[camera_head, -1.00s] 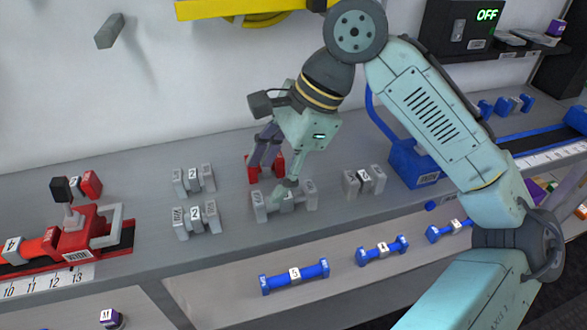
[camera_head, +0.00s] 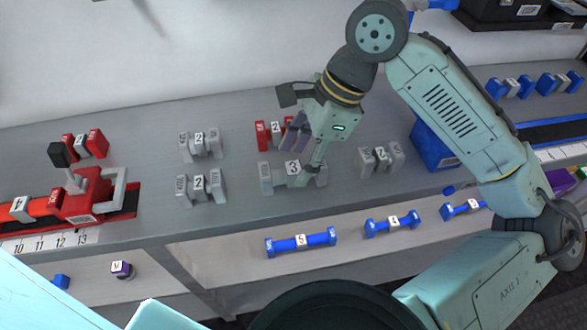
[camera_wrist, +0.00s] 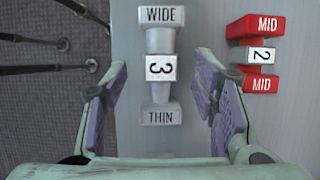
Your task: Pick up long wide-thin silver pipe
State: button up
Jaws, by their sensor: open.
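The long wide-thin silver pipe (camera_head: 292,169) lies on the grey bench, with a "3" label at its middle. In the wrist view the pipe (camera_wrist: 160,68) runs up and down, its WIDE end at the top and its THIN end at the bottom. My gripper (camera_head: 304,152) is over the right part of the pipe in the head view and hides some of it. In the wrist view my gripper (camera_wrist: 162,92) is open, with one purple-padded finger on each side of the pipe and a gap to both.
A red MID pipe (camera_wrist: 261,55) lies close to the right finger. Shorter silver pipes (camera_head: 200,144) (camera_head: 201,187) lie to the left and another silver pipe (camera_head: 381,158) to the right. Blue pipes (camera_head: 301,242) lie on the lower shelf. A red vise (camera_head: 85,200) stands at left.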

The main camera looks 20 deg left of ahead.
aim_at(294, 167)
jog(key=x, duration=0.3)
jog(key=shift+f, duration=0.1)
jog(key=shift+c, duration=0.2)
grip_shut()
dwell(0.4)
